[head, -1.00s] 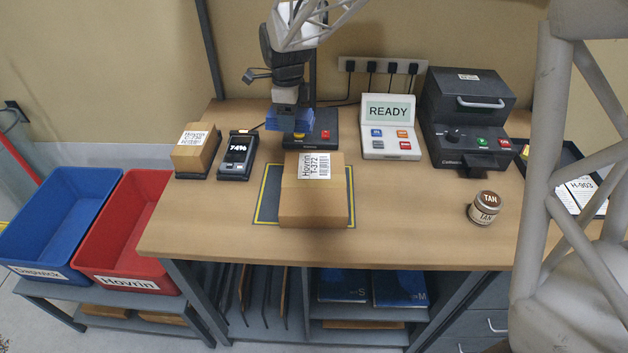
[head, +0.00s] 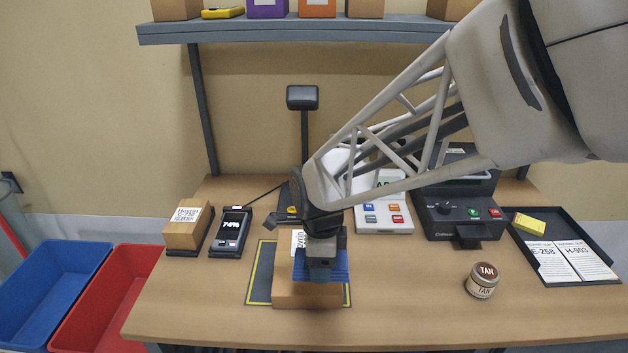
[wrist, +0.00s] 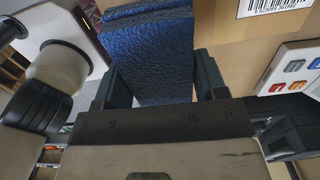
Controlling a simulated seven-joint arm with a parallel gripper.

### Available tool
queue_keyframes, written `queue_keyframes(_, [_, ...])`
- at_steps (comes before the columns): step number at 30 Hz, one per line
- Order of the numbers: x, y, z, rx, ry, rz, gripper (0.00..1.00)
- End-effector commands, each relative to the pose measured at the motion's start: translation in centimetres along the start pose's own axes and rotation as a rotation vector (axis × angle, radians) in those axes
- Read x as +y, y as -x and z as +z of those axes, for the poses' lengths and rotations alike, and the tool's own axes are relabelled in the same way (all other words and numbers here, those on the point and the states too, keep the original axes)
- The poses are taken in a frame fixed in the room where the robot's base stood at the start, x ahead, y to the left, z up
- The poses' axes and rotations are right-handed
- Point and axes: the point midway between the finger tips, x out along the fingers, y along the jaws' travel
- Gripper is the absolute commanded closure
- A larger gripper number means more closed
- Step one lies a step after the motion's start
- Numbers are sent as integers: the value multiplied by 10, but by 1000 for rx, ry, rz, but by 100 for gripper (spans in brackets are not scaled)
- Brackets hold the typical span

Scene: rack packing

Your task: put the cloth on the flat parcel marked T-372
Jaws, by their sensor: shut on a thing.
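A blue cloth (head: 341,265) is held between the fingers of my gripper (head: 320,272), over the cardboard parcel (head: 298,297). The parcel lies on the dark mat with a yellow border; its white label (head: 297,241) is partly hidden behind my arm and cannot be read now, though it reads T-372 in the earlier frame. In the wrist view the cloth (wrist: 152,55) is folded and textured, clamped between both fingers (wrist: 160,85), with part of the parcel's barcode label (wrist: 275,5) beyond it. I cannot tell whether the cloth touches the parcel.
A small box (head: 187,228) and a handheld device (head: 231,232) stand left of the mat (head: 258,280). The button panel (head: 385,217), a dark machine (head: 460,222) and a TAN tin (head: 482,280) are to the right. A black tray (head: 565,275) holds cards. A shelf (head: 300,30) spans above.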

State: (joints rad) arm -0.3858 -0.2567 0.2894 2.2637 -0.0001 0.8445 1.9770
Motion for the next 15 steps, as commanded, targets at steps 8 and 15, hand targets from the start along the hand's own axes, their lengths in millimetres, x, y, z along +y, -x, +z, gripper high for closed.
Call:
queue_keyframes(8, [41, -12, -20, 0, 15, 1, 58])
queue_keyframes(15, [53, -16, -26, 0, 20, 0, 58])
